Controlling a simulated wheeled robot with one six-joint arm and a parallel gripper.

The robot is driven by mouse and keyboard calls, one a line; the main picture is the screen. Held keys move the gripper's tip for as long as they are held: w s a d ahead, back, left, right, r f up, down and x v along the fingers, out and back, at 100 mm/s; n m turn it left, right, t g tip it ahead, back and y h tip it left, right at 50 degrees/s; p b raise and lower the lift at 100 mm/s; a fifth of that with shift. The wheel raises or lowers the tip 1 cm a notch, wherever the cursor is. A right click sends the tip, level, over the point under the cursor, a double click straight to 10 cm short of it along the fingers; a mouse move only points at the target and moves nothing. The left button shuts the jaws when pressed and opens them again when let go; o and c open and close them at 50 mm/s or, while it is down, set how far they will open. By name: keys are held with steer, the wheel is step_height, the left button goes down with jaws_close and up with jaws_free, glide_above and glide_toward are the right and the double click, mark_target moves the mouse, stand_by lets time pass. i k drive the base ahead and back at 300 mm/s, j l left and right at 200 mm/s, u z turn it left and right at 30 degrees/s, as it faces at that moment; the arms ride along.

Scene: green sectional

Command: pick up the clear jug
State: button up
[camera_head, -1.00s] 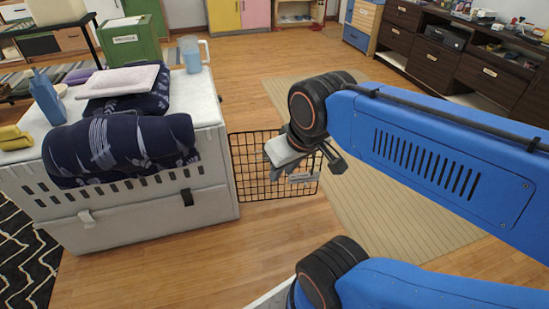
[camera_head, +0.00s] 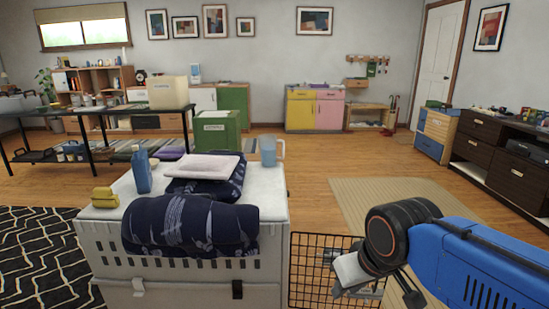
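The clear jug (camera_head: 268,151) is a bluish see-through pitcher with a handle on its right side. It stands upright at the back right corner of the white crate's top (camera_head: 262,183), just right of the folded navy fabric. My gripper (camera_head: 362,288) is low at the right, in front of the black wire grid and well apart from the jug. The wrist and the dark background hide much of its fingers, so its opening is unclear. I see nothing held in it.
A navy patterned roll (camera_head: 190,226), a pinkish folded cloth (camera_head: 202,166), a blue bottle (camera_head: 142,172) and a yellow object (camera_head: 105,197) share the crate top. The black wire grid (camera_head: 312,268) stands right of the crate. Open wood floor lies behind the jug.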

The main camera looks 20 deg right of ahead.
mark_target(268, 142)
steer(key=z, duration=0.65)
steer(key=i+l+z, duration=0.2)
steer(key=l+z, duration=0.25)
steer(key=i+l+z, duration=0.3)
steer(key=l+z, duration=0.15)
steer(key=i+l+z, duration=0.3)
steer(key=z, duration=0.15)
steer(key=i+l+z, duration=0.15)
steer(key=i+z, duration=0.3)
steer(key=i+l, duration=0.1)
steer(key=i, duration=0.25)
steer(key=i+l, duration=0.1)
steer(key=i, duration=0.3)
steer(key=i+j+u, duration=0.1)
steer(key=i+u, duration=0.6)
steer(key=u, duration=0.2)
steer(key=i+l+u, duration=0.1)
steer(key=i+u, duration=0.2)
steer(key=u, duration=0.15)
steer(key=i+j+u, duration=0.2)
steer(key=i+u, duration=0.9)
steer(key=u, duration=0.2)
steer(key=i+l+u, duration=0.2)
steer(key=i+u, duration=0.2)
